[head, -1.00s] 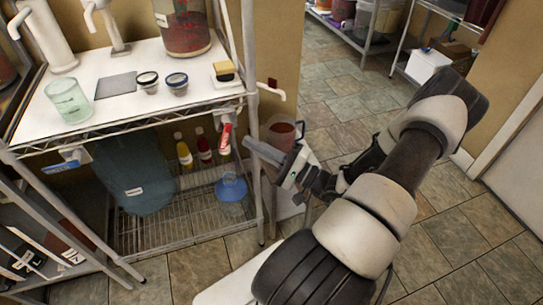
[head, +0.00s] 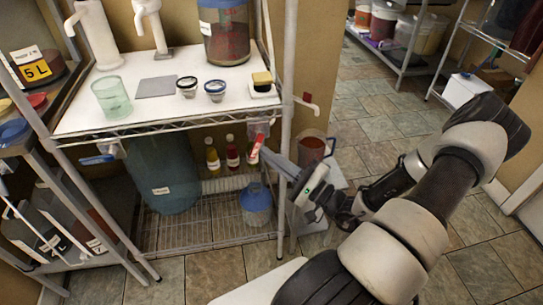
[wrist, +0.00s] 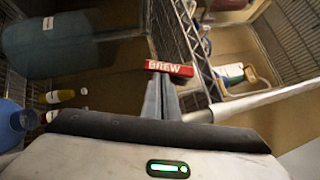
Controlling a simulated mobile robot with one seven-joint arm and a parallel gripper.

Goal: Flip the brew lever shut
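The brew lever (head: 255,149) is a short red handle with a white label, slanted below a pale fitting under the shelf's front right corner. In the wrist view the red bar (wrist: 168,68) reads "BREW" and lies across the picture just beyond my fingertips. My gripper (head: 264,151) comes from the right with its grey fingers pointing at the lever. In the wrist view its fingers (wrist: 161,80) are together, with no gap showing. The tips are at or very close to the lever; I cannot tell whether they touch.
A white worktop (head: 170,110) above holds a glass, jars and a large container. A blue vessel (head: 257,204) and bottles (head: 212,156) stand on the wire shelf below. A pitcher (head: 312,150) stands behind my gripper. A red-ended valve handle (head: 307,98) juts out right of the rack post.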

